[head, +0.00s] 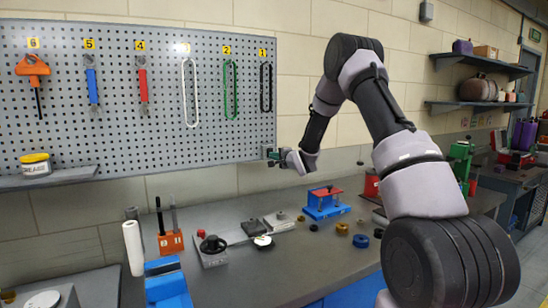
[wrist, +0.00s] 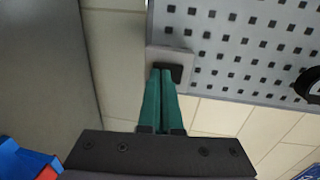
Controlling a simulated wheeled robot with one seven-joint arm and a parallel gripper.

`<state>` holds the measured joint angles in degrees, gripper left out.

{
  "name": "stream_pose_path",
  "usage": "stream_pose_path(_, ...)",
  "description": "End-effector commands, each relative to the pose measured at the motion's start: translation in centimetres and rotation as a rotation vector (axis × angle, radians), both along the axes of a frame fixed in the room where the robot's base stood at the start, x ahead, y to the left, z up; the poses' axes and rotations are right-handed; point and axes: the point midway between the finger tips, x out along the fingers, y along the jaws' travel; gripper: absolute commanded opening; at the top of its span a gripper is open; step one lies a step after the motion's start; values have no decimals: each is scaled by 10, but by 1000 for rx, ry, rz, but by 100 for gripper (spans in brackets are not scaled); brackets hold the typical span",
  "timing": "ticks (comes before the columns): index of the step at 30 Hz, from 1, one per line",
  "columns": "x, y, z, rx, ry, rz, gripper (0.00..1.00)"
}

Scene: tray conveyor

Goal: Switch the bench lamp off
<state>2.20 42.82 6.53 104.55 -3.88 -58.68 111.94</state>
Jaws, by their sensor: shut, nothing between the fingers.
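My gripper (head: 272,154) is at the lower right corner of the pegboard in the head view. Its two green fingers (wrist: 164,74) are shut together in the wrist view, with nothing between them. Their tips overlap a dark rocker or button (wrist: 180,71) on a small grey plate (wrist: 157,54) on the wall by the pegboard's corner. The tips look at or very near the rocker; contact and the rocker's position cannot be told. My gripper hides this plate in the head view. I cannot make out a lamp or its light in either view.
The pegboard (head: 140,120) holds several numbered tools and loops. The grey bench (head: 290,265) below carries an orange holder (head: 171,243), a blue and red fixture (head: 325,204), a paper roll (head: 133,248) and small round parts. Shelves (head: 480,106) hang at the right.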

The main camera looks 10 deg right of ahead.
Motion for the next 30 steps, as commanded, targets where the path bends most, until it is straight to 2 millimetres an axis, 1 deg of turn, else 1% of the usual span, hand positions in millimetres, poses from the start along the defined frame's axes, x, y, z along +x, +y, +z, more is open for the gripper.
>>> stream_pose_path(1,2,-1,-5,10,-19,-2,0)
stream_pose_path(6,9,-2,-6,35,-86,-10,0)
stream_pose_path(13,11,1,-9,31,-87,-7,0)
stream_pose_path(30,11,2,-9,33,-83,-8,0)
